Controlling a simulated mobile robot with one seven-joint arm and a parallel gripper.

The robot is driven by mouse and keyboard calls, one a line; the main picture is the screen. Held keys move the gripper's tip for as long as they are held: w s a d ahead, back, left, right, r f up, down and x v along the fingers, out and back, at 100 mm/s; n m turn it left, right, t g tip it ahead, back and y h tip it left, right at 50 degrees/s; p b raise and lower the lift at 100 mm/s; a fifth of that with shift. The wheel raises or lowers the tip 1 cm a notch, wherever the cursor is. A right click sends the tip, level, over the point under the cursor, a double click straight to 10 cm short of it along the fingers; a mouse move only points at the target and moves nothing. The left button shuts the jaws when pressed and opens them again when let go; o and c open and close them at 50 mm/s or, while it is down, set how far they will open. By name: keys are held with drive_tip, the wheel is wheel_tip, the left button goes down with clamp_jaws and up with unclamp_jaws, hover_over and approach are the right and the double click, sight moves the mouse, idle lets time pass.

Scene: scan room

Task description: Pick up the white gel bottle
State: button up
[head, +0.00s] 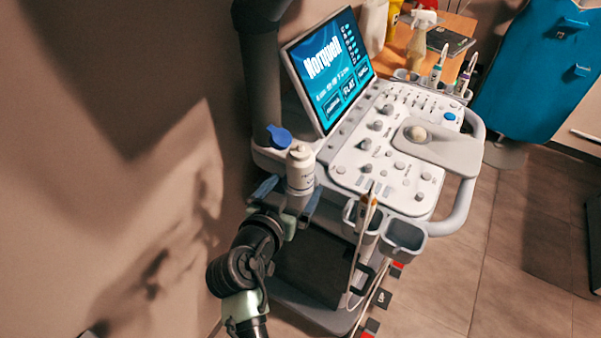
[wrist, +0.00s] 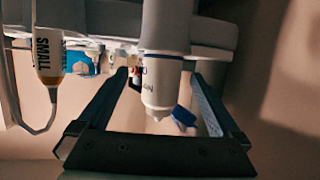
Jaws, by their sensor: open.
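The white gel bottle (head: 300,170) stands upright in the head view, at the left side of the ultrasound cart, below the screen. In the wrist view, which looks upside down, the bottle (wrist: 165,55) hangs in the middle with its tip downward. My gripper (head: 289,196) is open, with one blue-grey finger on each side of the bottle's lower part. In the wrist view the fingertips of my gripper (wrist: 159,75) flank the bottle, with a gap visible at least on the left. The bottle's base is hidden.
The cart's control panel (head: 400,145) and lit screen (head: 330,68) are close to the bottle. A blue-topped item (head: 280,136) stands just behind it. Grey cup holders (head: 404,238) with probes and cables are at right. A wall is at left.

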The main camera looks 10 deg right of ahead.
sight(301, 144)
drive_tip(key=shift+x, duration=3.05)
drive_tip(key=shift+w+a+r, duration=0.1)
drive_tip(key=shift+w+a, duration=0.05)
drive_tip(key=shift+r, duration=0.1)
clamp_jaws()
wheel_tip(301, 144, up, 10)
drive_tip(key=shift+p, duration=0.6)
drive_tip(key=c, duration=0.5)
unclamp_jaws()
drive_tip(key=c, duration=0.4)
drive_tip(key=shift+o, duration=0.2)
drive_tip(key=shift+a, duration=0.1)
